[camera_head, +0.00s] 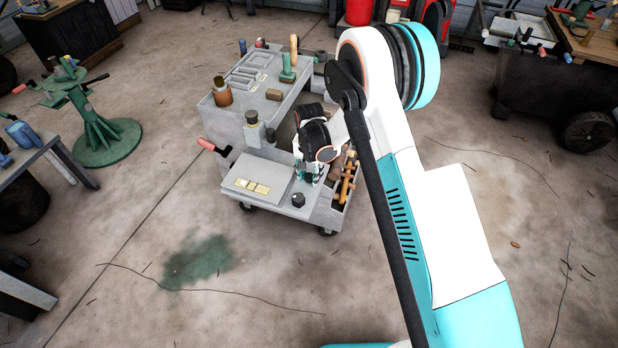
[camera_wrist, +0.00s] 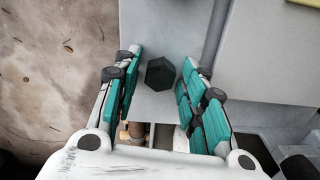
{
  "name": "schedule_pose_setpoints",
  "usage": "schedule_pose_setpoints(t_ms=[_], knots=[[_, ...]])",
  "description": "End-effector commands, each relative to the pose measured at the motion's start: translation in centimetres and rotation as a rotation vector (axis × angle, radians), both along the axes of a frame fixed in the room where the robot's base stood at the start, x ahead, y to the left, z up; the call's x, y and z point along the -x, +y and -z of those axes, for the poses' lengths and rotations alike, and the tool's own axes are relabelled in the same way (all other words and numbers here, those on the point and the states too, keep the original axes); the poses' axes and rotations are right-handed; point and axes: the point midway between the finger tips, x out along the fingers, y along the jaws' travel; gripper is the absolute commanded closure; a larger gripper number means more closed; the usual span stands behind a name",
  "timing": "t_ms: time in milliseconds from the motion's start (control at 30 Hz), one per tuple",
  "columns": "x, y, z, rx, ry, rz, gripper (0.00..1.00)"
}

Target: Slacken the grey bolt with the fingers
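In the wrist view a dark grey hexagonal bolt head (camera_wrist: 160,72) stands on a pale grey surface. In the head view it shows as a small dark knob (camera_head: 298,200) near the front right corner of the grey caddy's lower deck (camera_head: 265,197). My gripper (camera_wrist: 162,64) is open, with green-padded fingers on either side of the bolt in the wrist view and a visible gap on both sides. I cannot tell whether the fingertips are level with the bolt or above it. In the head view my gripper (camera_head: 308,174) is just behind the bolt, partly hidden by my wrist.
A yellowish plate (camera_head: 252,187) lies on the deck, left of the bolt. A compartment with wooden-handled tools (camera_head: 347,183) is to the right. A bottle (camera_head: 254,130) and a red-handled tool (camera_head: 212,147) are on the left. The floor in front is clear.

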Motion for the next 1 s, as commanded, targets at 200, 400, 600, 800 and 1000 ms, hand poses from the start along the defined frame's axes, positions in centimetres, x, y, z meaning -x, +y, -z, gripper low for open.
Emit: schedule_pose_setpoints(t_ms=[200, 400, 600, 800, 1000], knots=[[0.0, 0.0, -1.4, 0.0, 0.0, 0.0, 0.62], [0.0, 0.0, -2.8, 0.0, 0.0, 0.0, 0.62], [0.0, 0.0, -4.3, 0.0, 0.0, 0.0, 0.62], [0.0, 0.0, -5.0, 0.0, 0.0, 0.0, 0.62], [0.0, 0.0, -4.9, 0.0, 0.0, 0.0, 0.62]])
